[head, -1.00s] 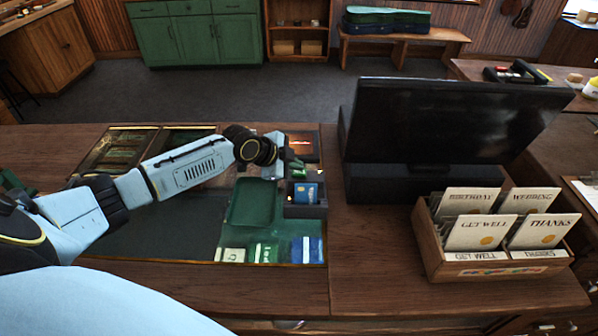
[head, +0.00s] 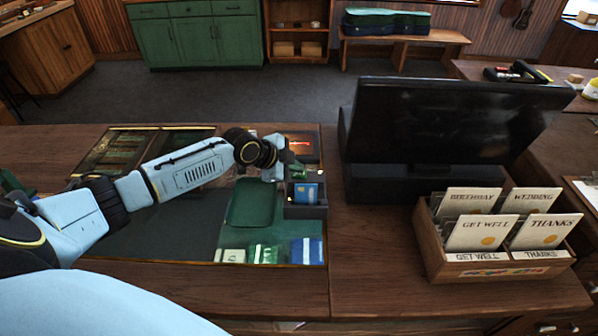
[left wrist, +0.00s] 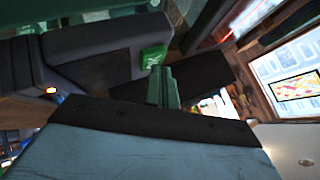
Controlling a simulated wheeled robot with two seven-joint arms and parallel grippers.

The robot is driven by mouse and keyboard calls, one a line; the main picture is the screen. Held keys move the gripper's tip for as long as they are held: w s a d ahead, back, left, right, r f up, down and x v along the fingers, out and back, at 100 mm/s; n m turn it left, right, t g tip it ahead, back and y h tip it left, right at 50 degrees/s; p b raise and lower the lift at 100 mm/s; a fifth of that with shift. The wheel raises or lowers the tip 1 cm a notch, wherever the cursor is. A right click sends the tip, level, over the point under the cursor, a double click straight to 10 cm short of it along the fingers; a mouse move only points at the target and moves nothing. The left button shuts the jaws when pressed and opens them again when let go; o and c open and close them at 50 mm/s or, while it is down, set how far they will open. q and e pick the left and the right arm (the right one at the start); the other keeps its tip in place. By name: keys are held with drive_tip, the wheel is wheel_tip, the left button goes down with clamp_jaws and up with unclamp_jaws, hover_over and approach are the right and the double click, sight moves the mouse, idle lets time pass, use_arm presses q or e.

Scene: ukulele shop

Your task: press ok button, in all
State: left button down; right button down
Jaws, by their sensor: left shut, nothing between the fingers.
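A bright green button (left wrist: 155,57) shows in the left wrist view on the edge of a dark grey device (left wrist: 100,55). Any lettering on it is too blurred to read. My left gripper (left wrist: 163,70) is shut and empty, with its green fingers pointing at the button. The fingertips overlap the button's lower edge in that view; I cannot tell whether they touch it. In the head view the left gripper (head: 290,168) is over the counter, just behind a small dark box with a blue face (head: 306,194). The button is hidden there. My right gripper is out of view.
A large black monitor (head: 440,120) stands right of the gripper. A wooden box of greeting cards (head: 495,270) stands at the front right. The glass-topped display in the counter (head: 140,235) lies under my left arm. The counter front between display and card box is clear.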

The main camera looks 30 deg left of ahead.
sight(295, 175)
use_arm(q)
drive_tip(key=shift+r+p, duration=0.65)
drive_tip(key=shift+r, duration=0.2)
wheel_tip(295, 175, up, 5)
drive_tip(key=p, duration=0.4)
drive_tip(key=shift+f, duration=0.1)
idle(0.6)
